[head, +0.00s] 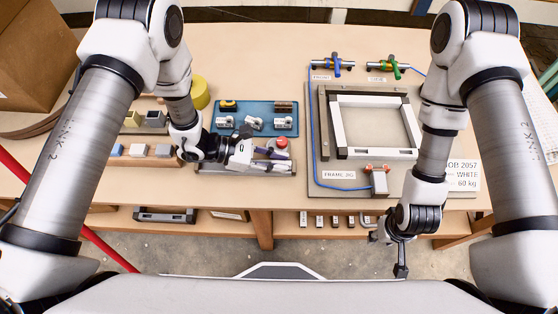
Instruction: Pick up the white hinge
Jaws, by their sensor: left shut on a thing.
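My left gripper (268,163) is low over a grey tray (222,187) in front of the blue tray, its fingers pointing right. It is shut on a small pale thing, mostly hidden by the fingers; I cannot tell whether it is the white hinge. Several small white and silver hinge-like parts (253,123) lie in a row on the blue tray (262,107), behind the gripper. My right gripper (400,270) hangs past the table's front edge at the right, pointing down; its fingers are too small and edge-on to judge.
A red-topped part (281,143) stands close to the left gripper's fingertips. A frame jig board (325,178) with a white frame (340,122) and toggle clamps (340,65) fills the right. Small blocks (137,151) sit at the left, near a yellow roll (199,93).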

